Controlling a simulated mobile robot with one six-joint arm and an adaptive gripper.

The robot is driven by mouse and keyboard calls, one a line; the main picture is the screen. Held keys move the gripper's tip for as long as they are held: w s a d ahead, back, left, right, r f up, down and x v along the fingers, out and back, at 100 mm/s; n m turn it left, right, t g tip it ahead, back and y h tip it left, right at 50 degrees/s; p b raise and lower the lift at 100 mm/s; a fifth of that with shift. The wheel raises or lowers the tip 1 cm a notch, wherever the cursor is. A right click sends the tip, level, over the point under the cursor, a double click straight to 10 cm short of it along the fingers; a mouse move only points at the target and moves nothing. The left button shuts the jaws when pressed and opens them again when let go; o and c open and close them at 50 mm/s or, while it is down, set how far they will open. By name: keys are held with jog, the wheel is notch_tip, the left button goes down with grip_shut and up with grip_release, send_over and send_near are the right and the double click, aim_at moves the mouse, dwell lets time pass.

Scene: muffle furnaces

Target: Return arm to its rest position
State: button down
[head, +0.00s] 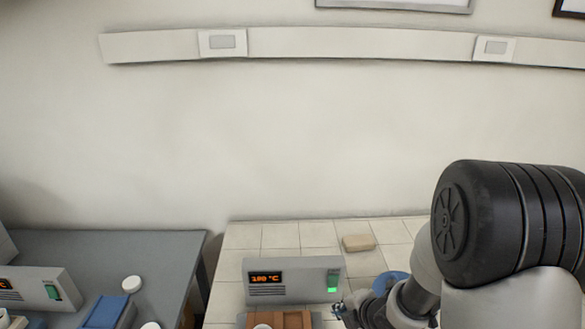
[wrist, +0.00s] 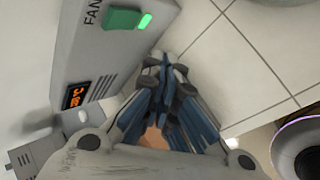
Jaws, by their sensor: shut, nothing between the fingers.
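My arm enters the head view from the right and reaches down to the lower middle. My gripper (head: 345,312) is just right of and in front of the furnace control panel (head: 292,281), near its lit green switch (head: 333,280). In the wrist view the fingers of my gripper (wrist: 168,68) are together with nothing between them. The panel (wrist: 95,62) fills the upper left there, with a "FAN" label, a lit green switch (wrist: 128,19) and an orange display (wrist: 75,95). I cannot tell whether the fingers touch the panel.
A tan block (head: 358,243) and a blue round item (head: 390,282) lie on the tiled bench (head: 320,235). A grey table (head: 150,250) on the left holds another panel (head: 35,286), white round items (head: 132,283) and a blue item (head: 106,311).

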jog(key=s+d+r+m+h, duration=0.2)
jog(key=s+d+r+m, duration=0.15)
jog(key=r+m, duration=0.35)
jog(key=s+d+r+m+h, duration=0.25)
jog(key=s+r+m, duration=0.3)
jog(key=r, duration=0.35)
jog(key=s+a+r+m+g+y, duration=0.1)
jog(key=s+a+r+m, duration=0.1)
jog(key=s+m, duration=0.3)
jog(key=s+a+r+m+g, duration=0.2)
jog(key=s+m, duration=0.4)
jog(key=s, duration=0.6)
jog(key=shift+a+r+y, duration=0.35)
jog(key=shift+a+r, duration=0.35)
jog(key=shift+a, duration=0.55)
